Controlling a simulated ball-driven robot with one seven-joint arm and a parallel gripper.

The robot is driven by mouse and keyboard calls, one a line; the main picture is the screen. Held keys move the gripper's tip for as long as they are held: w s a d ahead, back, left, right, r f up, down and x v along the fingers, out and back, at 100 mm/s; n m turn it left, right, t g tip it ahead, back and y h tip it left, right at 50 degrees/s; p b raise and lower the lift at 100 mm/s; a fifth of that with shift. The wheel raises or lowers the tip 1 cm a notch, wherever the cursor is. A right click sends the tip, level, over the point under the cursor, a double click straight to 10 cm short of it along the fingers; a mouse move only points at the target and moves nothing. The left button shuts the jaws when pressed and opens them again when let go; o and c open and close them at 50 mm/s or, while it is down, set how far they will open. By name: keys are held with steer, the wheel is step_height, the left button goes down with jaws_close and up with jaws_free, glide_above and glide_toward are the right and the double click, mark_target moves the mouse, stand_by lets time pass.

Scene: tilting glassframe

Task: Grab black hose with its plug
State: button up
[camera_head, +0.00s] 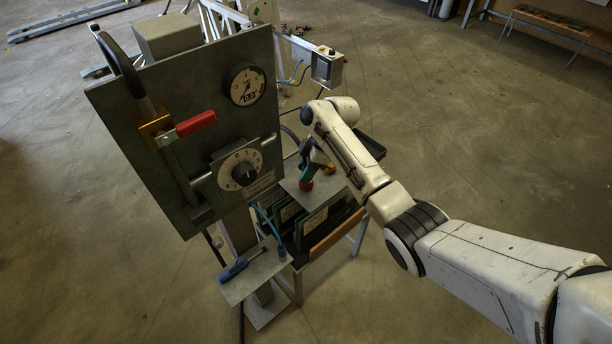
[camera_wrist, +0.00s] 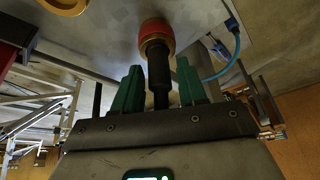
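In the wrist view, a black hose plug (camera_wrist: 159,78) stands out from a red and brass coupling (camera_wrist: 156,36) on a grey plate. My gripper (camera_wrist: 157,84) has green fingers, one on each side of the black plug. Gaps show between the fingers and the plug, so it looks open around it. In the head view, my gripper (camera_head: 308,162) is just above a small grey plate (camera_head: 292,184) with red fittings (camera_head: 305,186). The plug itself is hard to make out there, and most of its hose is hidden.
A tilted grey panel (camera_head: 120,120) with gauge (camera_head: 246,86), dial (camera_head: 244,173) and red-handled lever (camera_head: 195,123) stands left of my gripper. A control box (camera_head: 327,67) is behind. A blue-handled tool (camera_head: 235,269) lies on a low shelf. Open floor lies around the frame.

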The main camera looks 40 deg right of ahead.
jaws_close()
steer(key=shift+r, duration=0.15)
